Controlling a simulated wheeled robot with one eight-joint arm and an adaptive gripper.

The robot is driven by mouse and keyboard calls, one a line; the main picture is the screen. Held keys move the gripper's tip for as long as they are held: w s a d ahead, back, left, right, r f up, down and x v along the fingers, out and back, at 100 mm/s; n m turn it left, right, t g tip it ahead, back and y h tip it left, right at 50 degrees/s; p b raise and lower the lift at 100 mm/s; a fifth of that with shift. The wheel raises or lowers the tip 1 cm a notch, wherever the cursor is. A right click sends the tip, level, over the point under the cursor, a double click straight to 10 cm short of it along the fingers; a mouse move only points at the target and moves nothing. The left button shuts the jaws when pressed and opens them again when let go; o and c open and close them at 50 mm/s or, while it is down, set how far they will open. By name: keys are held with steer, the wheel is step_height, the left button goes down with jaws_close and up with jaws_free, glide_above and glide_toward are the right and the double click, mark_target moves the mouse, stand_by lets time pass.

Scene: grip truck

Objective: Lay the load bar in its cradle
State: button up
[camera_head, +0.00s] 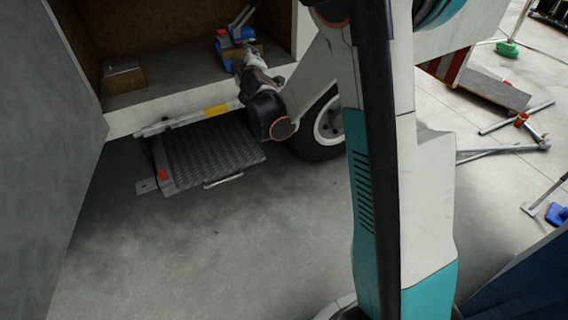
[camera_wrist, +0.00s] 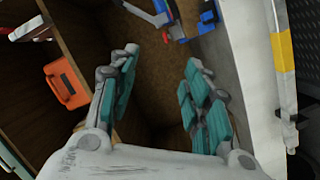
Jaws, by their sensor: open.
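A long grey bar with a yellow band (camera_head: 216,110) lies along the truck's rear sill, above the lowered ribbed step. I take it to be the load bar. It also shows at the right edge of the wrist view (camera_wrist: 284,65), beside the white sill and outside my fingers. My gripper (camera_wrist: 160,92) is open, with teal pads apart and nothing between them. It is over the cargo floor, inward of the bar. A blue, red and grey fitting (camera_wrist: 172,18) lies beyond the fingertips, also seen in the head view (camera_head: 225,40). I cannot tell which part is the cradle.
An orange case (camera_wrist: 67,84) sits inside the wooden-walled cargo space. A brown box (camera_head: 124,77) stands on the cargo floor. The ribbed step (camera_head: 205,152) hangs below the sill, left of the wheel (camera_head: 325,128). A grey panel (camera_head: 45,140) bounds the left; floor in front is clear.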

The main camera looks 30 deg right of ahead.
steer(key=s+a+r+m+g, duration=0.1)
steer(key=s+r+m+g, duration=0.15)
steer(key=s, duration=0.75)
steer(key=s+r+m+g, duration=0.2)
steer(key=s+m, duration=0.1)
steer(key=s, duration=0.7)
steer(key=s+a+f+m+g+y, duration=0.1)
steer(key=s+a+f, duration=0.1)
steer(key=s, duration=0.5)
steer(key=s+a+f+m+g+y, duration=0.1)
steer(key=s+a+f+g, duration=0.1)
steer(key=s, duration=0.6)
steer(key=s+a+f+m+g+y, duration=0.1)
steer(key=s+a+f+y, duration=0.1)
steer(key=s, duration=0.5)
steer(key=shift+s+a+f, duration=0.2)
steer(key=shift+s+a, duration=0.1)
steer(key=shift+a, duration=0.5)
